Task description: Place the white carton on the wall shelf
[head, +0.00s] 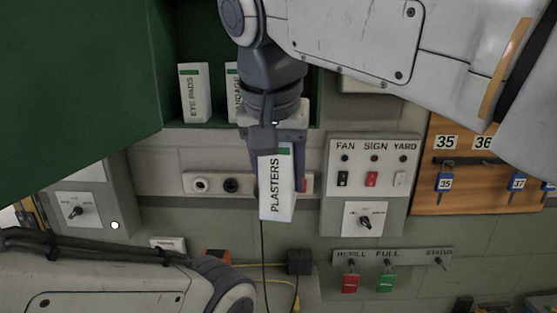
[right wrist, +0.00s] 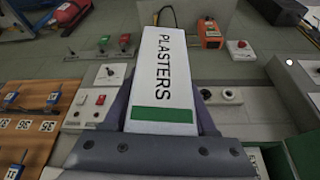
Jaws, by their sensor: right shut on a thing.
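The white carton (head: 277,188), lettered PLASTERS with a green band, is held in my right gripper (head: 280,180). It hangs in front of the wall, below the green wall shelf (head: 214,123) and clear of it. In the right wrist view the carton (right wrist: 165,75) is between the two fingers of my right gripper (right wrist: 163,112), its green-banded end nearest the palm. The shelf holds a white EYE PADS carton (head: 194,93) and another white carton (head: 232,92), partly hidden by my right wrist. My left arm shows at the lower left; its gripper is out of view.
A large green panel (head: 75,75) stands left of the shelf opening. A socket strip (head: 215,185) is behind the carton. A FAN/SIGN/YARD switch panel (head: 372,150) and a wooden key board (head: 470,190) are to the right. Red and green tags (head: 350,282) hang below.

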